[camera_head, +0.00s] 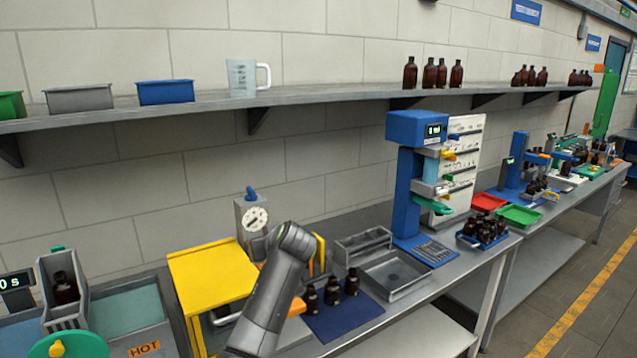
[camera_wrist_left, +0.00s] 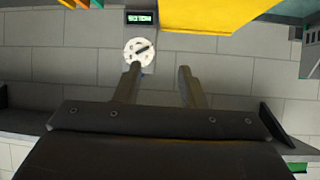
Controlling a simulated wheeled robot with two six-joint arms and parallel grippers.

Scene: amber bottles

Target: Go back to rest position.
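My left arm (camera_head: 272,290) rises from the bottom of the head view in front of the yellow box (camera_head: 215,277); its gripper is hidden there behind the arm. In the left wrist view my left gripper (camera_wrist_left: 160,68) is open, with nothing between its two fingers. A white round dial (camera_wrist_left: 140,51) under a small green display (camera_wrist_left: 140,18) lies just beyond the left fingertip; whether they touch I cannot tell. The dial also shows in the head view (camera_head: 255,219). Amber bottles (camera_head: 332,291) stand on a dark blue mat (camera_head: 345,320) right of the arm. My right gripper is not in view.
The wall shelf (camera_head: 330,93) above holds bins, a clear jug (camera_head: 244,77) and amber bottles. A blue machine (camera_head: 405,190) and a grey tray (camera_head: 395,273) stand right of the mat. A grey holder with a bottle (camera_head: 65,290) stands at the left.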

